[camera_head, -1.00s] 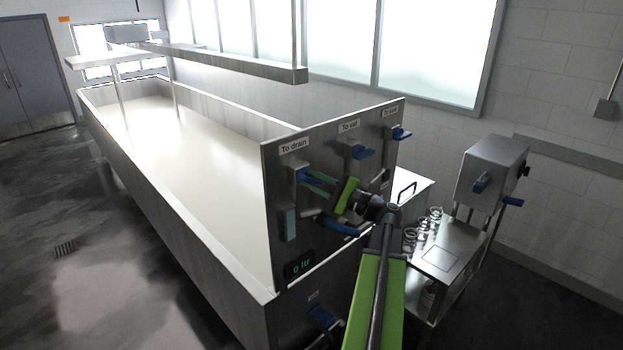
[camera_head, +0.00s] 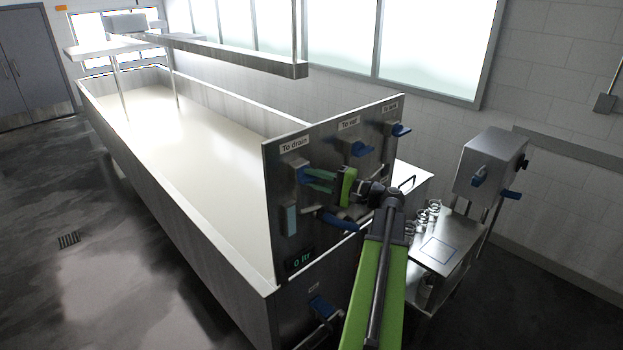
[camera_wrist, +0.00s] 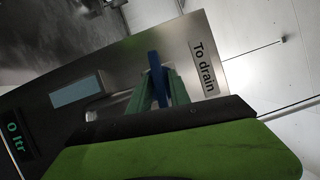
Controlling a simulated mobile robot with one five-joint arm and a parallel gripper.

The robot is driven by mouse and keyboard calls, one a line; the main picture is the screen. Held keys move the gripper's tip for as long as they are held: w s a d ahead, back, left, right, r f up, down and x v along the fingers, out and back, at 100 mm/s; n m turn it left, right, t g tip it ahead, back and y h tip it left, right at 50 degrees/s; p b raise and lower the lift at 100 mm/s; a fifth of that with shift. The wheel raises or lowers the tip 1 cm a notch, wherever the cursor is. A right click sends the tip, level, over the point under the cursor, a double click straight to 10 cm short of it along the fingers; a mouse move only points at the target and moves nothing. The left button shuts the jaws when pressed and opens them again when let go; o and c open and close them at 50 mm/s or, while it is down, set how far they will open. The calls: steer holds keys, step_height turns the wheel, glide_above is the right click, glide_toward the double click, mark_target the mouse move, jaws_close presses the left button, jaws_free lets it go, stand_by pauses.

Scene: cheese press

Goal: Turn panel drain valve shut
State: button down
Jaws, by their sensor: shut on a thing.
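The steel panel (camera_head: 278,250) stands at the near end of the long vat. Its drain valve, under the "To drain" label (camera_head: 294,145), has a blue handle (camera_head: 301,175) at the panel's upper left. My gripper (camera_head: 312,180) reaches it from the right, its green fingers at the handle. In the wrist view the blue handle (camera_wrist: 155,68) stands between the two green fingers of my gripper (camera_wrist: 158,85), which are shut on it. The fingers hide part of the handle. The "To drain" label (camera_wrist: 204,68) is beside it.
Other blue valve handles sit under "To vat" (camera_head: 359,152) and at the panel's upper right (camera_head: 401,130). A blue handle (camera_head: 343,223) is below my gripper. The display (camera_head: 300,260) reads 0 ltr. A steel trolley with glass jars (camera_head: 433,212) stands at the right.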

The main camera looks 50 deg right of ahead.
steer(key=c, duration=1.5)
jaws_free()
steer(key=shift+o, duration=0.2)
steer(key=v, duration=1.7)
steer(key=shift+s+b, duration=0.2)
steer(key=shift+b, duration=0.2)
